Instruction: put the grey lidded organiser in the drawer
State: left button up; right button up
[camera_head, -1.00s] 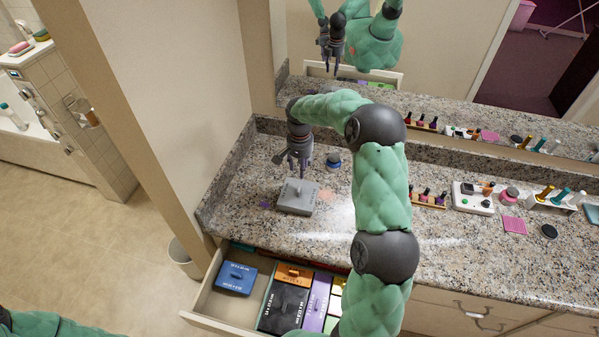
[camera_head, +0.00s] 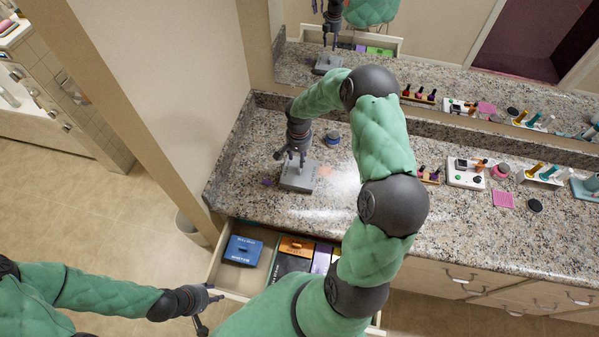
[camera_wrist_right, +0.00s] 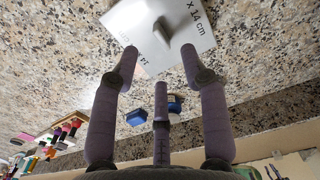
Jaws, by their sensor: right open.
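The grey lidded organiser (camera_head: 299,177) lies flat on the granite counter, with a raised handle on its lid. It also shows in the right wrist view (camera_wrist_right: 190,22), with "x 14 cm" printed on the lid. My right gripper (camera_head: 292,160) is directly above it, fingers open and pointing down around the handle area; contact cannot be told. The drawer (camera_head: 232,294) below the counter is pulled out, its right part hidden behind my right arm. My left gripper (camera_head: 210,310) is open and empty in front of the drawer's left corner.
In the drawer are a blue lidded box (camera_head: 243,250), an orange one (camera_head: 297,246), a black one (camera_head: 288,266) and a purple one (camera_head: 321,259). Bare drawer floor shows around the blue box. A blue jar (camera_head: 332,139) stands behind the organiser. A wall bounds the counter's left.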

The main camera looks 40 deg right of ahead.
aim_at(300, 172)
jog(key=f, duration=0.5)
jog(key=d+f, duration=0.1)
jog(key=f, duration=0.2)
jog(key=shift+f+b, duration=0.3)
jog(key=shift+f, duration=0.05)
jog(key=shift+c, duration=0.3)
grip_shut()
